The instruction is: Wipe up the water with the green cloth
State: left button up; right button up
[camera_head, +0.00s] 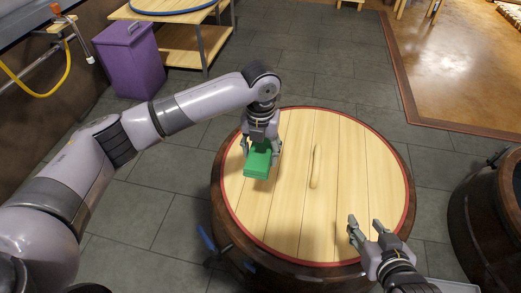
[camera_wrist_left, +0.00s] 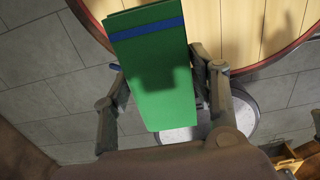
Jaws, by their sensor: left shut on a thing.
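The green cloth (camera_head: 257,161) is a folded block above the left part of a round wooden lid (camera_head: 290,215) with a red rim. My left gripper (camera_head: 260,148) is shut on the cloth from above. In the left wrist view the cloth (camera_wrist_left: 152,75), with a blue stripe, sits between the two fingers (camera_wrist_left: 165,108). I cannot tell whether the cloth touches the lid. My right gripper (camera_head: 364,230) is open and empty over the lid's lower right. I cannot make out any water on the lid.
The lid has a raised wooden handle (camera_head: 315,167) in its middle and lies on a dark barrel (camera_head: 219,215). Another dark barrel (camera_head: 489,215) stands at the right. A purple bin (camera_head: 130,60) and a wooden table (camera_head: 182,42) are at the back left.

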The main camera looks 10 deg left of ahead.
pick_arm(q)
jog(key=shift+r+p, duration=0.5)
jog(key=shift+p, duration=0.15)
jog(key=shift+r+p, duration=0.9)
jog(key=shift+p, duration=0.3)
pick_arm(e)
jog(key=s+d+f+g+h, duration=0.1)
jog(key=s+d+f+g, duration=0.1)
jog(key=s, duration=0.4)
jog(key=s+d+f+g, duration=0.2)
jog(key=s+g, duration=0.3)
jog(key=s, duration=0.1)
jog(key=shift+h, duration=0.4)
jog(key=shift+f, duration=0.1)
